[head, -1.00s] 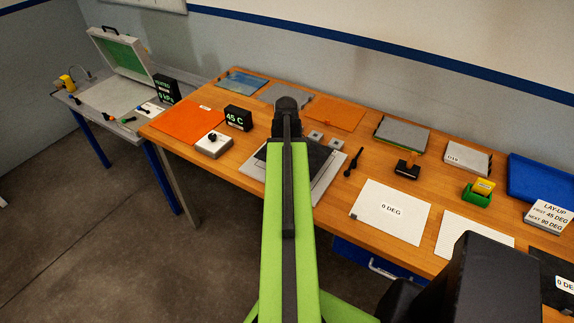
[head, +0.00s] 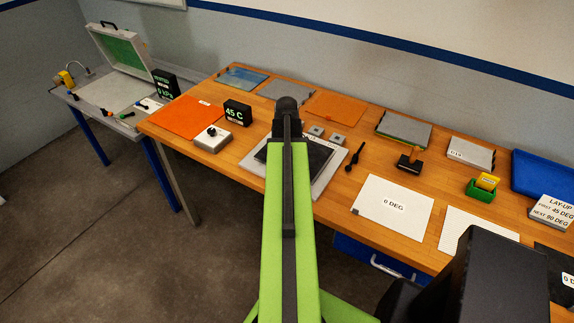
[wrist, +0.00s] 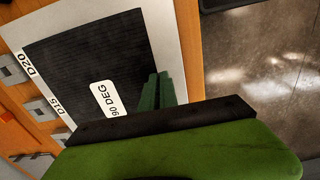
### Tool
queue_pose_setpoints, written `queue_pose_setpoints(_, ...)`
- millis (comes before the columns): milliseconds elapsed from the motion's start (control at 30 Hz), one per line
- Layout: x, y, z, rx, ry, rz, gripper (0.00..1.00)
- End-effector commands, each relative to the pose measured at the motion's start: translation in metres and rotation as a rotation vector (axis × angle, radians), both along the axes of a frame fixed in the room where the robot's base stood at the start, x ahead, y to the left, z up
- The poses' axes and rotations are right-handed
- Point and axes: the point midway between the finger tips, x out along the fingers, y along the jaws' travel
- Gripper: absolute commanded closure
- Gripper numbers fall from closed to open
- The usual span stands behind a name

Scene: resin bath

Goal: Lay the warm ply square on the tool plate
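The ply square (wrist: 85,50) is black with a white "90 DEG" label. It lies over the pale grey tool plate (wrist: 165,25), inside the plate's border, with marks D15 and D20 beside it. In the head view the dark ply (head: 318,160) shows on the plate (head: 250,163), partly hidden behind my arm. My gripper (wrist: 157,91) has its dark green fingers close together at the ply's edge by the label, shut on it. A small gap under the ply cannot be ruled out.
An orange mat (head: 185,117) and a 45 C display (head: 237,112) lie left of the plate. A black-handled tool (head: 355,157) and a white "0 DEG" sheet (head: 385,215) are to the right. Small grey blocks (head: 316,131) stand behind the plate.

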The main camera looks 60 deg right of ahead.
Motion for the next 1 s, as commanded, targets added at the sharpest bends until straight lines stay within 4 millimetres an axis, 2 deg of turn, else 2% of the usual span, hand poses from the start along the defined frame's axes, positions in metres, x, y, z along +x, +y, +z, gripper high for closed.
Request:
queue_pose_setpoints(600, -0.001, -0.001, -0.024, 0.000, 0.000, -0.001, 1.00)
queue_pose_setpoints(900, -0.001, -0.001, -0.021, 0.000, 0.000, -0.001, 1.00)
queue_pose_setpoints(1000, -0.001, -0.001, -0.021, 0.000, 0.000, -0.001, 0.83)
